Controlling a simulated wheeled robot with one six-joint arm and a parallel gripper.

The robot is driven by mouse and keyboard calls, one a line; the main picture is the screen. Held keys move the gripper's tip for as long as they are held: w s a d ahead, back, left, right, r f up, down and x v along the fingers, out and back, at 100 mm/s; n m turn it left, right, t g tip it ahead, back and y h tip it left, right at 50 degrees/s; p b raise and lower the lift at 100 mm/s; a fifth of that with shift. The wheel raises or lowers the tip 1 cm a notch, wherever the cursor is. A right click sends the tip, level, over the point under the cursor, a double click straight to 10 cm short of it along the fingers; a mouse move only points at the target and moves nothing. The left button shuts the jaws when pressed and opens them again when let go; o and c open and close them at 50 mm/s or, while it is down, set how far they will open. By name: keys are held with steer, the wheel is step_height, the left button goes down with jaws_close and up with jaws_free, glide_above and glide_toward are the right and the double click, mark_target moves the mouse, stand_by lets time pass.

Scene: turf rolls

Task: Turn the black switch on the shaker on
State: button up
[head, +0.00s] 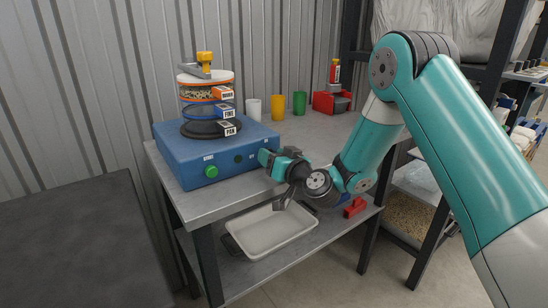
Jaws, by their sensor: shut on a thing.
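The shaker (180,160) is a blue box on the grey bench, with a stack of round sieves (207,105) clamped on top. Its front face has a green knob (211,171) at the left and a dark round part (238,161) near the middle. The switch's setting cannot be seen.
White, yellow and green cups (277,107) and a red bin (330,104) stand behind on the bench (310,135). A white tray (262,230) and a red object (355,207) lie on the shelf below. A dark table (75,240) is at left.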

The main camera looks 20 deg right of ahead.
steer(key=o, duration=0.9)
steer(key=shift+o, duration=0.2)
steer(key=shift+s+d+f+b, duration=0.1)
steer(key=shift+s+d+b, duration=0.05)
steer(key=shift+s+b, duration=0.2)
steer(key=b+v, duration=1.6)
steer(key=b, duration=0.3)
steer(key=shift+s+b, duration=0.35)
steer(key=shift+d+r, duration=0.1)
steer(key=shift+r, duration=0.1)
